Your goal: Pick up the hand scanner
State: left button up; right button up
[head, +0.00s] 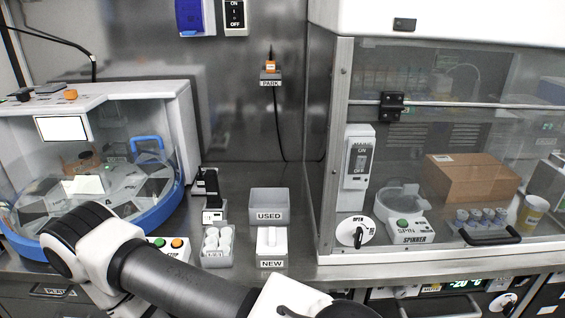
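A small black device with an upright body (206,183) stands on the counter left of centre, behind a white-and-black unit with a small label. It may be the hand scanner, but it is too small to tell. An orange-topped piece with a black cable (270,67) sits in a wall holder marked PARK; I cannot tell whether it is the scanner. My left arm crosses the lower left of the head view and runs out at the bottom edge. Its gripper fingers are not seen. My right gripper is not in view.
A grey USED bin (269,206), a white NEW box (271,243) and a tray of white vials (217,246) stand at the counter's middle. A blue-rimmed carousel machine (161,208) is left. A glass-fronted cabinet (341,180) with a spinner (405,228) is right.

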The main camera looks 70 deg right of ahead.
aim_at(214, 200)
jog(key=z, duration=1.8)
jog(key=i+j+z, duration=0.15)
jog(key=j, duration=0.25)
jog(key=i+j+z, duration=0.15)
jog(key=j, duration=0.25)
jog(key=j+z, duration=0.15)
jog(key=j, duration=0.25)
